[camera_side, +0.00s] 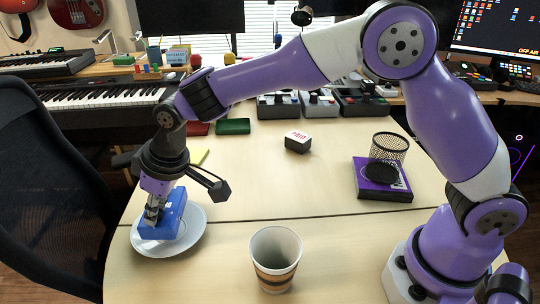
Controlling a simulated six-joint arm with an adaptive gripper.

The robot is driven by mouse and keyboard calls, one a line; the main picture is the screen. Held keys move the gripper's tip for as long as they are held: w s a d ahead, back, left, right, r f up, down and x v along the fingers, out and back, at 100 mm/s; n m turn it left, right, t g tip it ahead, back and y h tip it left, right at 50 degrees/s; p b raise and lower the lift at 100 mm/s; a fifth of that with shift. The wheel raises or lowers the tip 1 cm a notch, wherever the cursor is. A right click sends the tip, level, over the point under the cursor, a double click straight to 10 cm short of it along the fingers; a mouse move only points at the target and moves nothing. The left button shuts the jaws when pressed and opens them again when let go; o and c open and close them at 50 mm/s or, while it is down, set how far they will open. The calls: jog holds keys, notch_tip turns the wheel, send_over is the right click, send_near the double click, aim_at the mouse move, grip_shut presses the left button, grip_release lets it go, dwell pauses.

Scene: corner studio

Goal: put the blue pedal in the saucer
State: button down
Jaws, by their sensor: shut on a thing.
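The blue pedal (174,222) is a small blue box at the left of the table. My gripper (152,215) points down and is shut on the pedal. The white saucer (187,241) lies on the table directly below, near the left edge. The pedal is over the saucer and overlaps its middle in the picture. I cannot tell whether the pedal's underside touches the saucer. The fingers hide part of the pedal's left side.
A paper cup (275,262) stands at the front middle. A white-topped box (298,141) sits farther back. Pedals (319,103) line the back. A black chair (50,190) is at left. The table's middle is clear.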

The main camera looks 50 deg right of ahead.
jog(key=shift+f, duration=0.45)
jog(key=shift+f, duration=0.1)
jog(key=shift+f, duration=0.5)
jog(key=c, duration=0.8)
grip_release()
